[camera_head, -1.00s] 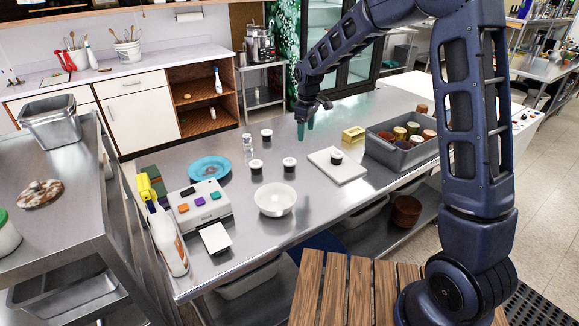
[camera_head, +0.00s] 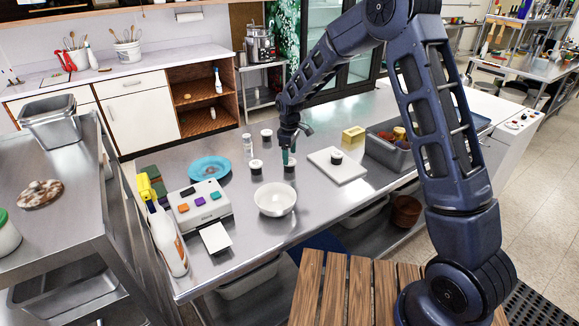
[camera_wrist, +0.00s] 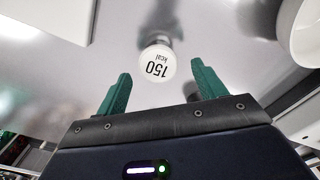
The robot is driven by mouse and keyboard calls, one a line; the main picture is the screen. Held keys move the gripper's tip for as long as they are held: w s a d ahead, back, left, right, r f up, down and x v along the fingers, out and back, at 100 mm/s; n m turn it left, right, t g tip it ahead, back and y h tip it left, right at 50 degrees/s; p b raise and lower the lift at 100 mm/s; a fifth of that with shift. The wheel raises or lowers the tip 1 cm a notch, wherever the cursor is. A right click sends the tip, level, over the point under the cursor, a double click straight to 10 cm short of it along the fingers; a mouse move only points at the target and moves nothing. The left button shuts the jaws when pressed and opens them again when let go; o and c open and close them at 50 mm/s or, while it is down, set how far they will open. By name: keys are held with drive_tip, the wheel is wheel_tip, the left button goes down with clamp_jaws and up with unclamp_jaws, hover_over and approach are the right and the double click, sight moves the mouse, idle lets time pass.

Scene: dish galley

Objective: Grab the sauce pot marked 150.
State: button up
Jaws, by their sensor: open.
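The sauce pot marked 150 (camera_wrist: 157,66) shows in the wrist view, its white round lid reading "150 kcal" upside down. It lies just beyond and between my fingertips. My gripper (camera_wrist: 158,85) is open, with green fingers apart on either side and nothing between them. In the head view my gripper (camera_head: 288,156) points down over a small dark pot with a white lid (camera_head: 290,169), partly hidden by the fingers. Other similar pots stand to its left (camera_head: 256,167) and behind (camera_head: 266,135), and one pot (camera_head: 336,157) sits on a white board (camera_head: 346,172). Their marks are too small to read here.
A white bowl (camera_head: 275,200) stands close in front of the pot. A clear shaker (camera_head: 248,146), a blue plate (camera_head: 209,168) and a button device (camera_head: 202,207) are to the left. A yellow block (camera_head: 353,134) and a grey bin (camera_head: 390,152) are to the right.

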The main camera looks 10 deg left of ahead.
sight(290, 161)
wheel_tip(290, 161, down, 5)
drive_tip(key=shift+w+r, duration=0.1)
drive_tip(key=shift+w, duration=0.05)
drive_tip(key=c, duration=1)
drive_tip(key=shift+o, duration=0.2)
drive_tip(key=shift+r, duration=0.15)
